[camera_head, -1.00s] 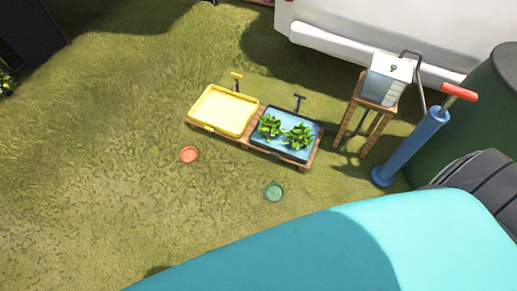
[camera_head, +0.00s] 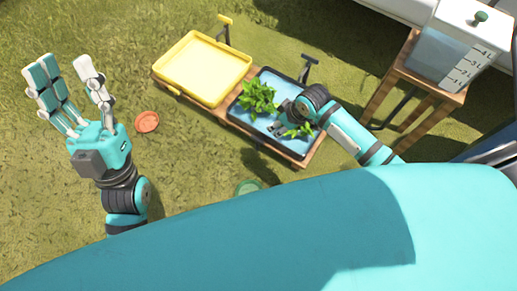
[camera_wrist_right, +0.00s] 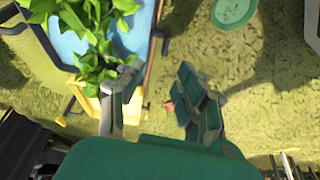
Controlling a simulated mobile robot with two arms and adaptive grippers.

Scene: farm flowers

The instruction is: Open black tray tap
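The black tray (camera_head: 283,90) holds blue water and two leafy green plants (camera_head: 259,97). Its black T-shaped tap (camera_head: 309,66) stands at its far right corner. My right gripper (camera_head: 279,127) is over the near part of the black tray and partly covers the right plant; the tap is beyond it, apart from it. In the right wrist view its fingers (camera_wrist_right: 157,98) are spread with nothing between them; the water (camera_wrist_right: 72,42) and leaves are at left. My left gripper (camera_head: 66,66) is open and empty over the grass at left.
A yellow tray (camera_head: 203,68) with a yellow tap (camera_head: 225,24) sits left of the black tray on a wooden stand (camera_head: 168,85). A red disc (camera_head: 147,122) and a green disc (camera_head: 248,187) lie on grass. A water tank (camera_head: 445,55) on a wooden stool stands right.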

